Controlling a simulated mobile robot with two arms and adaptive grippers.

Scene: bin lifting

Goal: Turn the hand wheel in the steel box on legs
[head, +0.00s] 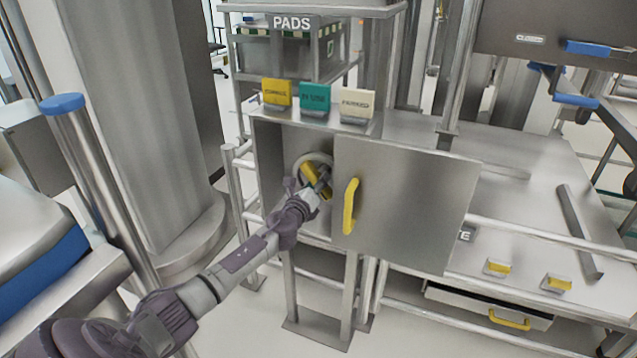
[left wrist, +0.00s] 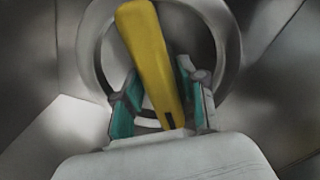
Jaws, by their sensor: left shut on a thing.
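The steel box (head: 269,158) stands on legs left of the middle in the head view, its door (head: 405,205) swung open to the right with a yellow handle (head: 350,206). The hand wheel (head: 313,158) is a grey ring inside the box with a yellow bar across it. My left gripper (head: 318,186) reaches into the box. In the left wrist view its fingers (left wrist: 160,103) are shut on the yellow bar (left wrist: 146,55), one on each side, and the ring (left wrist: 232,60) shows behind. The bar leans slightly left at its top. My right gripper is in neither view.
Yellow, teal and cream signs (head: 315,97) stand on top of the box. A steel bench (head: 520,160) with rails lies to the right of the door. A PADS rack (head: 285,50) stands behind. A thick grey column (head: 145,110) stands left of the box.

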